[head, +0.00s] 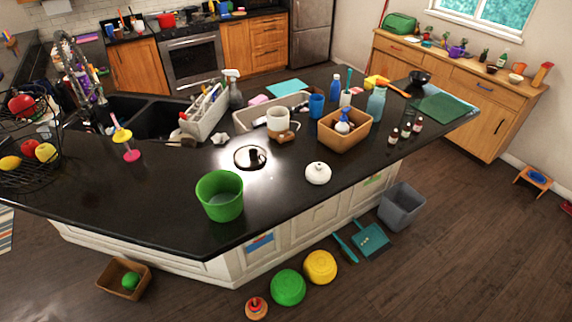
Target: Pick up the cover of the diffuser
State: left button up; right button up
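A small rounded white piece (318,174) with a narrow knob-like top sits on the black countertop, right of centre. It looks like the diffuser or its cover; I cannot tell whether a separate base is under it. To its left, a round, flat lid-like thing (250,157) with a black knob and pale rim lies on the counter. Neither of my grippers is in view, and nothing touches the white piece.
A green bucket (220,197) stands near the front counter edge. Behind are a mug (279,122), a brown basket (344,131) and small bottles (405,130). The counter around the white piece is clear. On the floor are bowls (288,287), a dustpan (371,240) and a grey bin (401,207).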

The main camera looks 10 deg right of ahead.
aim_at(317, 173)
jog(key=u, duration=0.15)
jog(key=i, duration=0.6)
jog(key=z, duration=0.5)
jog(key=i, duration=0.55)
jog(key=z, duration=0.65)
